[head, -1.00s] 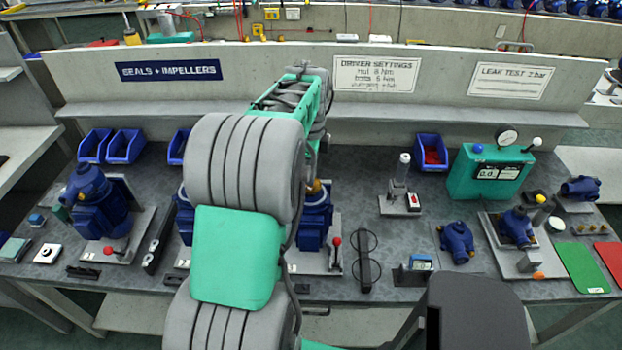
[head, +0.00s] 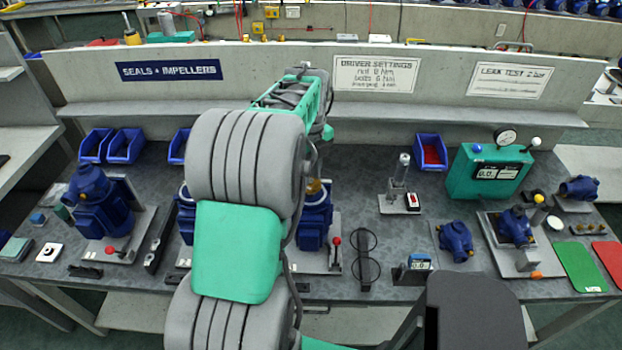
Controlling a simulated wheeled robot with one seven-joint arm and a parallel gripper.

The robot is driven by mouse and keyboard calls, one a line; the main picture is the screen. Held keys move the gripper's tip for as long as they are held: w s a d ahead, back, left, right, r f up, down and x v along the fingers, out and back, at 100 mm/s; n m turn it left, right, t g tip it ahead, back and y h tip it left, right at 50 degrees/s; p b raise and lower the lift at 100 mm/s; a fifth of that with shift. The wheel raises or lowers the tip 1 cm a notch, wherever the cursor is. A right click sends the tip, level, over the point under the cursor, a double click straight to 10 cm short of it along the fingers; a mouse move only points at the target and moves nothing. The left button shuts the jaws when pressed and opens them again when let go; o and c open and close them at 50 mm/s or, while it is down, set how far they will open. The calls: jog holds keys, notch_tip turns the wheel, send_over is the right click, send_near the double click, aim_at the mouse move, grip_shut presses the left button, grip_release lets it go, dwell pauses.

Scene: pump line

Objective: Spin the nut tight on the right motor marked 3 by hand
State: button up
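A blue motor (head: 314,222) stands on a grey base plate with a red-knobbed lever (head: 335,241), just right of my arm. It is the rightmost of the large blue motors on the bench; its left side is hidden by my arm, and I cannot read a 3 on it. A small brass-coloured piece shows at its top beside my arm; I cannot tell whether it is the nut. My arm reaches up and over the bench in front of this motor. My gripper is hidden behind my own arm links, so its opening and contact cannot be seen.
Another blue motor (head: 98,205) stands at left, and part of one (head: 185,215) shows left of my arm. Blue bins (head: 126,146) line the back. A green leak tester (head: 487,170), a blue pump (head: 456,238) and a black stand with wire loops (head: 364,270) are right.

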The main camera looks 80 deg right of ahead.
jog(key=shift+r, duration=0.1)
jog(key=shift+r+p, duration=1.6)
jog(key=shift+r, duration=0.6)
